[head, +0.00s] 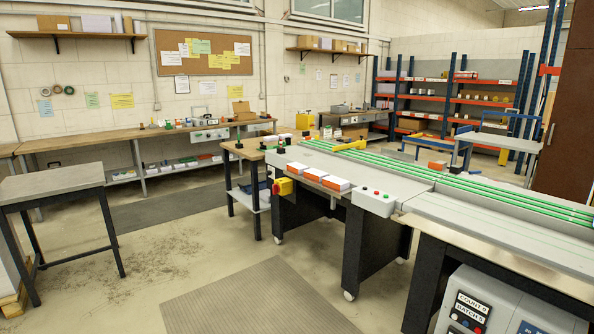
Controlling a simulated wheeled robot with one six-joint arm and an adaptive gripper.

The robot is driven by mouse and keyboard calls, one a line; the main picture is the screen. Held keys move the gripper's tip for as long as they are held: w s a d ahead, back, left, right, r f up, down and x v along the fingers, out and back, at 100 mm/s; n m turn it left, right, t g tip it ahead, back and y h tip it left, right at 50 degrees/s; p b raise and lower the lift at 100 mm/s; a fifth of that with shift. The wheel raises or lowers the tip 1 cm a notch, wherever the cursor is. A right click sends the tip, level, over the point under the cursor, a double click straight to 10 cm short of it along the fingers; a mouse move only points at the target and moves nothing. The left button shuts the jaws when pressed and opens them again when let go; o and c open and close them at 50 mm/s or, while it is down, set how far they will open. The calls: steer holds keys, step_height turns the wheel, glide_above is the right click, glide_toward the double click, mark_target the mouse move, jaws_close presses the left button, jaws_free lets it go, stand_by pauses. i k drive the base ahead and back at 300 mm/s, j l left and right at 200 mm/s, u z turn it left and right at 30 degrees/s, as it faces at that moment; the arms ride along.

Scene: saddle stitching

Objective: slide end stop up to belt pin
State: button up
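A long grey saddle-stitching bench (395,174) runs from the middle to the right edge, with several green belts (480,184) along its top. A yellow bar (348,146) lies at the far left end of the belts; it may be the end stop, but I cannot tell for sure. A belt pin is too small to make out. My gripper is not in this view.
Orange-and-white stacks (335,184) and a control box (373,200) sit along the bench's near edge. A small wooden table (243,150) adjoins its left end. A grey-topped table (50,184) stands at left. Floor mats (258,300) and open floor lie between.

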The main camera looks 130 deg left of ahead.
mark_target(361, 144)
steer(key=j+u, duration=0.1)
steer(key=u, duration=0.4)
steer(key=j+u, duration=0.1)
steer(key=u, duration=0.4)
steer(key=j+u, duration=0.15)
steer(key=u, duration=0.35)
steer(key=j+u, duration=0.1)
steer(key=u, duration=0.4)
steer(key=i+j+u, duration=0.25)
steer(key=j+u, duration=0.2)
steer(key=i+j+u, duration=0.3)
steer(key=u, duration=0.15)
steer(key=i+j+u, duration=0.25)
steer(key=u, duration=0.2)
steer(key=i+j+u, duration=0.1)
steer(key=i, duration=0.5)
steer(key=i+j+u, duration=0.1)
steer(key=i, duration=0.45)
steer(key=j, duration=0.1)
